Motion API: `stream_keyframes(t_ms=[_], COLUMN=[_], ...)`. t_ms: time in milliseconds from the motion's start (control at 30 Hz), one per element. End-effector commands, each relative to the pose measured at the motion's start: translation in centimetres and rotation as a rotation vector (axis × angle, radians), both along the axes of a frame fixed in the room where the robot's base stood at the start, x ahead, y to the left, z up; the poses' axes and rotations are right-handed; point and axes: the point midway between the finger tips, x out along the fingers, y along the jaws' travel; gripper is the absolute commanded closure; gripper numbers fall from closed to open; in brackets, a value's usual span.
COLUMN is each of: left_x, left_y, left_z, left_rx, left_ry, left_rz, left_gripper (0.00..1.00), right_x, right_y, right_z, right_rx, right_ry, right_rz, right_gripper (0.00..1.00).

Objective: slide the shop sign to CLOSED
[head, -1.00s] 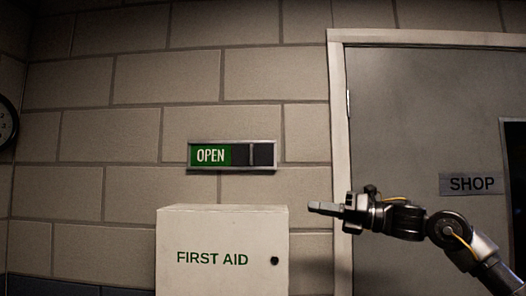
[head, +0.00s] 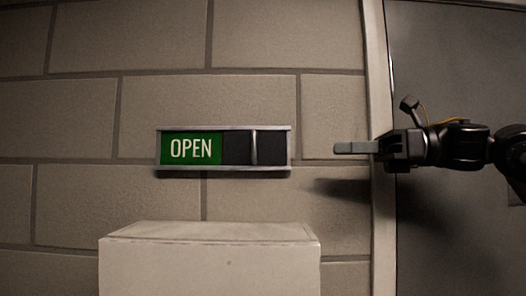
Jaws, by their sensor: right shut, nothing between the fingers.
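The shop sign (head: 190,149) is a metal-framed slider on the block wall, with a green OPEN panel showing at its left. Its right part is a dark panel (head: 272,151) with a thin upright tab (head: 254,147). My right gripper (head: 338,147) is shut and empty, to the right of the sign at about the tab's height. Its fingers point left, with a gap in the picture between fingertips and frame. My left gripper is not in view.
A white box (head: 205,262) stands out below the sign. A door frame (head: 381,230) and grey door (head: 450,235) are at the right, behind my right arm. The wall between the sign and the door frame is bare.

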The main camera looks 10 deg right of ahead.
Motion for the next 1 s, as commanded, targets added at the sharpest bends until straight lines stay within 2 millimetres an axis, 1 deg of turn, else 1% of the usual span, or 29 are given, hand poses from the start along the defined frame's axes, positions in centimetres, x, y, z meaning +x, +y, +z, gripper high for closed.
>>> stream_keyframes(t_ms=[167,400,567,667,800,1000], left_x=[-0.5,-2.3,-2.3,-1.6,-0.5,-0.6], left_y=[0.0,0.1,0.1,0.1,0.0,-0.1], left_z=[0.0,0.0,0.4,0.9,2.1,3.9], left_rx=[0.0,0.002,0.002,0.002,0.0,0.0], left_ry=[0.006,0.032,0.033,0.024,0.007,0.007], left_rz=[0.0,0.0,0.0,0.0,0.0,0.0], left_gripper=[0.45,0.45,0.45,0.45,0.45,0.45], right_x=[-0.3,-0.1,0.3,0.8,2.0,3.8], right_y=[0.1,0.3,1.1,2.4,4.9,8.6], right_z=[0.2,0.2,0.2,0.3,0.4,0.5], right_rx=[-0.007,-0.007,-0.008,-0.009,-0.009,-0.009], right_ry=[-0.01,-0.008,-0.006,-0.005,-0.006,-0.006], right_rz=[0.002,0.006,0.006,0.006,0.005,0.005], right_gripper=[1.0,1.0,1.0,1.0,1.0,1.0])
